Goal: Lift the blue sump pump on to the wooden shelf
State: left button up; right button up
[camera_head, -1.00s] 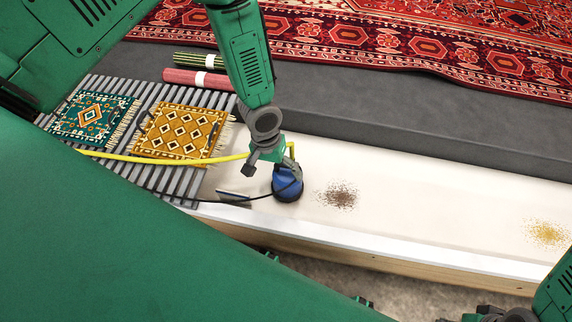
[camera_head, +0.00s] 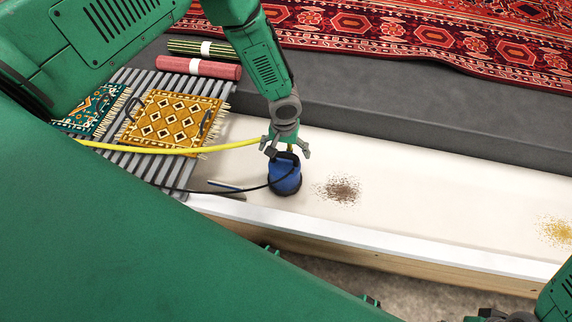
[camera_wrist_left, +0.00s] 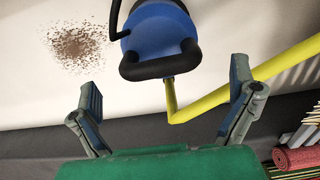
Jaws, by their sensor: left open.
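The blue sump pump (camera_head: 285,178) stands upright on the pale pit floor, with a dark handle on top, a yellow hose and a black cable. My left gripper (camera_head: 287,151) is open just above the pump's top, its fingers spread to either side. In the left wrist view the pump (camera_wrist_left: 160,32) and its black handle lie beyond the gap between the open fingers (camera_wrist_left: 167,94); neither finger touches it. Only a dark part of my right gripper (camera_head: 490,314) shows at the bottom right edge; its jaws are unclear. I cannot make out a wooden shelf for certain.
A grey slatted rack (camera_head: 182,176) at the left bears a gold rug (camera_head: 172,122) and a teal rug (camera_head: 85,115). Rolled rugs (camera_head: 200,66) lie behind. A white-topped wooden curb (camera_head: 330,255) runs along the front. Brown dirt (camera_head: 341,190) lies right of the pump.

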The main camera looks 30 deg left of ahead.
aim_at(285, 161)
pick_arm(q)
notch_tip(285, 161, down, 4)
jog(key=shift+a+f+b, duration=0.1)
jog(key=shift+f+b, duration=0.15)
jog(key=shift+b, duration=0.95)
jog(key=shift+f, duration=0.3)
jog(key=shift+r, duration=0.1)
jog(key=c, duration=0.6)
jog(key=shift+w+d+r, duration=0.1)
jog(key=shift+d, duration=0.1)
jog(key=c, duration=1)
jog(key=shift+a, duration=0.1)
jog(key=shift+r, duration=0.1)
